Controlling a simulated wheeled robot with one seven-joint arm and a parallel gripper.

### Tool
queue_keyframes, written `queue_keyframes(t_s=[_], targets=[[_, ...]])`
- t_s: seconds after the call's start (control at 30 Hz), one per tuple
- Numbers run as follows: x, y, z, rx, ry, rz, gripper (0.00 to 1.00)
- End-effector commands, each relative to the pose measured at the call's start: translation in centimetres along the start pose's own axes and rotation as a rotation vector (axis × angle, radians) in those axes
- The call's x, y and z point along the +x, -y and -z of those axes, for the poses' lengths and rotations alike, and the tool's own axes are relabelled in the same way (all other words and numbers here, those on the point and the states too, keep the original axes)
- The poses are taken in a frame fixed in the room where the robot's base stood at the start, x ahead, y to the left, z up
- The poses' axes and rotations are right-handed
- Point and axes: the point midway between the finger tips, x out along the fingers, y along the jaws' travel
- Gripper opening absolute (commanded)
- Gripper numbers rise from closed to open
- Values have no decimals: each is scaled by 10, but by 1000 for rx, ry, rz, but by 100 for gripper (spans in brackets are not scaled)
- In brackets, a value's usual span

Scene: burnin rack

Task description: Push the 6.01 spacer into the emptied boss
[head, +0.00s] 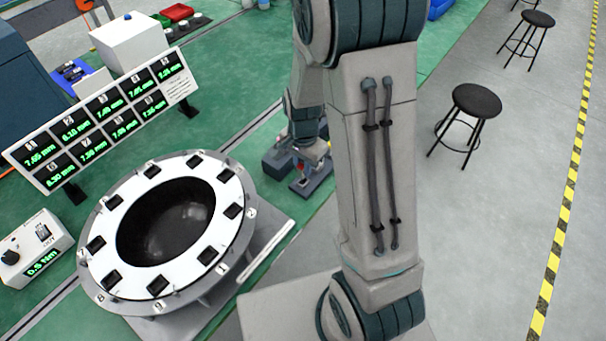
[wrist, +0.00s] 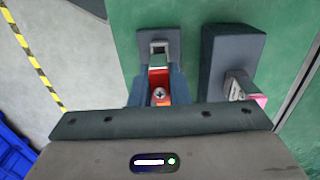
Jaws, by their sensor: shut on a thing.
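In the wrist view my gripper (wrist: 158,78) is shut on a small red-orange piece (wrist: 158,76) with a cross-head screw on it. A pale, greenish end shows just beyond the fingers, in front of a square socket in a grey block (wrist: 174,42). I cannot tell whether the end is inside the socket or only close to it. In the head view my gripper (head: 312,153) is low over the blocks, partly hidden by my arm. No label reading 6.01 is legible, so I cannot tell which piece is the spacer or which boss is emptied.
A second dark block (wrist: 222,62) stands close on the right, with a pale and pink piece at it. Stools (head: 476,99) stand right.

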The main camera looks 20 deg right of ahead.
Motion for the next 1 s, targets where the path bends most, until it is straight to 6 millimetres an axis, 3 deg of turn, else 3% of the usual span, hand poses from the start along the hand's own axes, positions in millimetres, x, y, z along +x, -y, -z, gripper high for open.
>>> queue_keyframes(t_s=[0.5,0.83,0.87,0.9,1.0], targets=[[-22,0,0,0,-1,1,0],[-24,0,0,0,0,0,0],[-24,0,0,0,0,0,10],[-24,0,0,0,0,0,0],[-24,0,0,0,0,0,0]])
